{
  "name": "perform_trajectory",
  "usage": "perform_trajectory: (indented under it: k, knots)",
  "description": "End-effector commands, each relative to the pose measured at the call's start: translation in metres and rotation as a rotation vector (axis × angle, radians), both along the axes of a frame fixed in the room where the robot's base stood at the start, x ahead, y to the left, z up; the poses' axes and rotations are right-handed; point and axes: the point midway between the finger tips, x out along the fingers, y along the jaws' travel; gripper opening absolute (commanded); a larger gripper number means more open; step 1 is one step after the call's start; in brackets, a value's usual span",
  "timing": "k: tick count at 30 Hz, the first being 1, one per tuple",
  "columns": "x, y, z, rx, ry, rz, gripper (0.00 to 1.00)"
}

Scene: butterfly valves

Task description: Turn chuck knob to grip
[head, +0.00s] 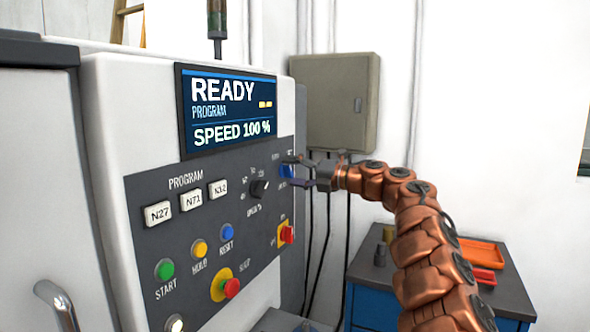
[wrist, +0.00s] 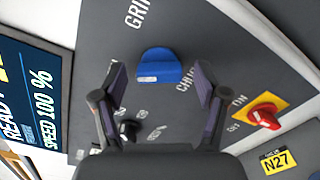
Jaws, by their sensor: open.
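The blue chuck knob (wrist: 158,66) is on the dark control panel, with a CHUCK label below it and partly visible GRIP lettering above left in the wrist view. A small white mark shows near its lower left edge. In the head view the knob (head: 286,171) is small and partly covered by my gripper. My gripper (wrist: 160,78) is open and empty, one finger on each side of the knob's position in the wrist view. I see no contact with the knob. In the head view my gripper (head: 302,172) is close to the panel's upper right.
A red switch on a yellow plate (wrist: 263,113) is right of the fingers in the wrist view. A black speed dial (head: 258,188) is left of the gripper. A red stop button (head: 231,287) sits lower. The screen (head: 230,110) reads READY. A blue cabinet (head: 367,306) stands right.

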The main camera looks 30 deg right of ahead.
Motion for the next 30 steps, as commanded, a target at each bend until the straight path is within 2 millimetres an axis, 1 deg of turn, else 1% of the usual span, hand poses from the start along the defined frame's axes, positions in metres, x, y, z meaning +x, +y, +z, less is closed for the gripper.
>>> perform_trajectory:
  k: [6,23,24,30]
  knots:
    - [0.0,-0.0006,-0.0004,0.001,0.0,-0.001,0.72]
    - [-0.0002,-0.0006,-0.0006,0.001,0.001,0.0,0.14]
    - [-0.0002,-0.0032,-0.0001,0.005,-0.002,0.001,0.13]
    - [-0.0001,-0.0011,-0.0004,0.007,0.006,-0.002,0.13]
